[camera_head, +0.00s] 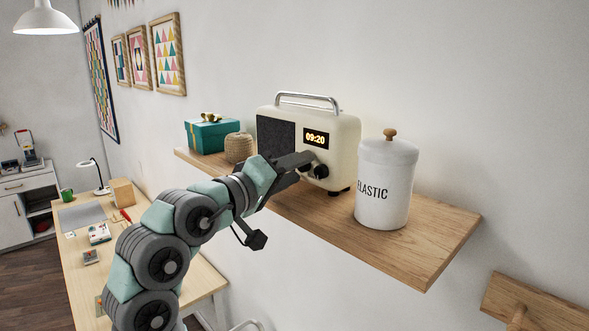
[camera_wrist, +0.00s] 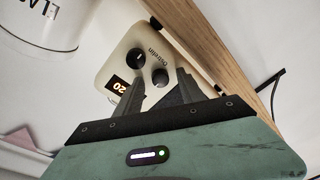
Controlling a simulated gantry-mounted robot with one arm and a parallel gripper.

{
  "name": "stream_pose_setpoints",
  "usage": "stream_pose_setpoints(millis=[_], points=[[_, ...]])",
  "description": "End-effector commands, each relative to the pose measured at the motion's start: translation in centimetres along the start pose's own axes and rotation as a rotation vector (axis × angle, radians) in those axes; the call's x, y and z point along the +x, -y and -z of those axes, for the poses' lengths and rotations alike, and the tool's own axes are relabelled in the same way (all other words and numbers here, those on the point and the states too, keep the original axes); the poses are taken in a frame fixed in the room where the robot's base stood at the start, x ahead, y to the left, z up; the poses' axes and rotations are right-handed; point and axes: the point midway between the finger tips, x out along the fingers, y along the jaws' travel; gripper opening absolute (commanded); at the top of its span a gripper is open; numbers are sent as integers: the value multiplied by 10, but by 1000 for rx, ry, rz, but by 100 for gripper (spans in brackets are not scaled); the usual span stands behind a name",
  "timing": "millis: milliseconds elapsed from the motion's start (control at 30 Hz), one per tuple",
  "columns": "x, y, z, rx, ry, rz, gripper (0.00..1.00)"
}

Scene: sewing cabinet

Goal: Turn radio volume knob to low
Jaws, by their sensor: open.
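The cream radio (camera_head: 345,140) stands on the wooden shelf, with a metal handle, a dark speaker panel and a lit display reading 09:20. Two dark round knobs sit on its front below the display. In the head view one knob (camera_head: 320,171) shows and the other is partly covered by my gripper. The wrist view shows the radio (camera_wrist: 123,62) tilted, with one knob (camera_wrist: 137,56) and a second knob (camera_wrist: 160,77) nearer the fingers. My gripper (camera_wrist: 160,88) is open and empty, its fingertips close to the radio front. Contact with a knob cannot be told. Which knob is volume is unclear.
The wooden shelf (camera_head: 430,240) also bears a white ELASTIC canister (camera_head: 384,185) right of the radio, a twine ball (camera_head: 238,147) and a teal gift box (camera_head: 208,135) at left. A work table (camera_head: 75,255) stands below. Open air lies in front of the shelf.

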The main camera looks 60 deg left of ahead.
Motion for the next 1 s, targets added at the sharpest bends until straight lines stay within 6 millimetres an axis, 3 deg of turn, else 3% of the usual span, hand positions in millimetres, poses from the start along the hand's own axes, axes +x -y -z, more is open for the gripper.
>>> stream_pose_setpoints(millis=[133, 700, 1000], points=[[0, 0, 0, 0, 0, 0, 45], [0, 0, 0, 0, 0, 0, 0], [0, 0, 0, 3, 0, 0, 0]])
